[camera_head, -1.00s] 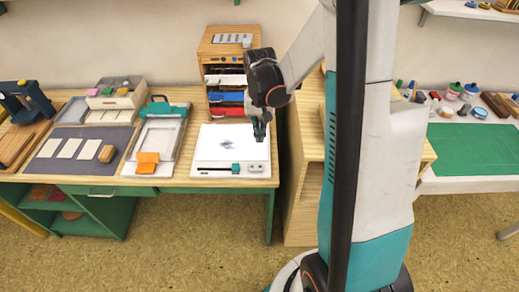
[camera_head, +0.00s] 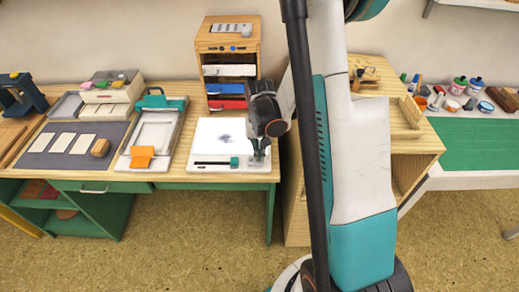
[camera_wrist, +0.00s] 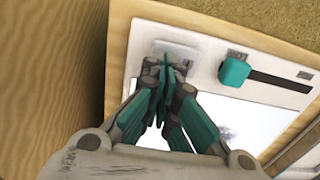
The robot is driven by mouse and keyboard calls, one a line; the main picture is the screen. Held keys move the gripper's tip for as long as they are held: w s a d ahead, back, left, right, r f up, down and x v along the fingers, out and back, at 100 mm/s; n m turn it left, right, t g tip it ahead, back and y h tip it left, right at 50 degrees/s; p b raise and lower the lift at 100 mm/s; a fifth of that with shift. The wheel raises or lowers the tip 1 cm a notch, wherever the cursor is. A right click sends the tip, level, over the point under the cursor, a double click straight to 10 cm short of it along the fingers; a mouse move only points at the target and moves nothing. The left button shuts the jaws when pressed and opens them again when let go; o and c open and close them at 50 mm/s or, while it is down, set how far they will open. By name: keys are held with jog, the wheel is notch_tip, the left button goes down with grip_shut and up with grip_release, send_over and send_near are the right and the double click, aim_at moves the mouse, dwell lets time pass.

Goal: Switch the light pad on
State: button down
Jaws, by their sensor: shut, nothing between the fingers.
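The light pad (camera_head: 208,170) is a white board with a bright white panel and a grey smudge-like print on it, on the wooden table. A teal slider knob (camera_head: 235,161) sits at the right end of a black slot on its front edge; the knob also shows in the wrist view (camera_wrist: 235,71). A small raised pale switch plate (camera_wrist: 181,49) is at the pad's front right corner. My gripper (camera_head: 258,159) is shut and empty, pointing down at this plate. In the wrist view the fingertips (camera_wrist: 163,62) overlap the plate and hide part of it; contact cannot be told.
A wooden drawer unit (camera_head: 226,38) stands behind the pad. A wooden shelf cabinet (camera_head: 424,142) stands to the right, past a gap.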

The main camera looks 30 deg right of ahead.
jog(key=shift+f, duration=0.1)
jog(key=shift+s+d+f+b, duration=0.1)
jog(key=shift+f+b, duration=0.15)
jog(key=shift+b, duration=0.15)
dwell(0.3)
jog(key=shift+w+a+r, duration=0.25)
jog(key=shift+w+a, duration=0.2)
jog(key=shift+a, duration=0.2)
notch_tip(320, 180, up, 14)
jog(key=s+d+p, duration=0.1)
jog(key=d+p, duration=0.1)
jog(key=p, duration=0.4)
jog(key=shift+s, duration=0.25)
